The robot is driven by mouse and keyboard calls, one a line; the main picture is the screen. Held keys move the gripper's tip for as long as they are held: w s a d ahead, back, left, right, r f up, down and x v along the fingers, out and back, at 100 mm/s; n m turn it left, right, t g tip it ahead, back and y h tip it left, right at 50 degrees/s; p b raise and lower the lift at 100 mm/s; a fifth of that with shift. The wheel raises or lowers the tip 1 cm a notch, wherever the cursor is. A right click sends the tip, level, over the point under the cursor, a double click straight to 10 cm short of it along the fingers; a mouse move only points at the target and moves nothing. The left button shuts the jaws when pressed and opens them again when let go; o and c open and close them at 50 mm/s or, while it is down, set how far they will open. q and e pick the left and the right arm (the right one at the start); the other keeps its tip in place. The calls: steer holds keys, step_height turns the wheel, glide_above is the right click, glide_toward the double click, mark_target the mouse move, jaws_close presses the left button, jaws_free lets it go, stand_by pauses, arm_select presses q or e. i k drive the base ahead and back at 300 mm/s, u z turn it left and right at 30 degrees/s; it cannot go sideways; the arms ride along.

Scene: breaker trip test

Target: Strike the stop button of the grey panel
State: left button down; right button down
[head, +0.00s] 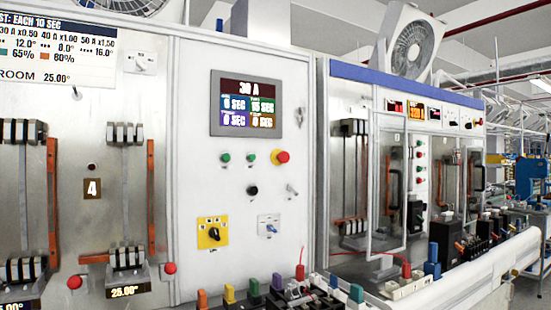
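The grey panel (190,180) stands upright in the middle of the head view. Nothing covers the stop button. Whether it is pressed in cannot be told. Neither of my grippers is in view.
A yellow rotary switch (212,233) and a black knob (252,190) sit lower on the panel. Coloured terminals (254,287) line the ledge below it. A cabinet with a hinged clear door (388,185) stands to the right.

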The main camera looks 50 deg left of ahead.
mark_target(284, 157)
steer(key=u, duration=0.9)
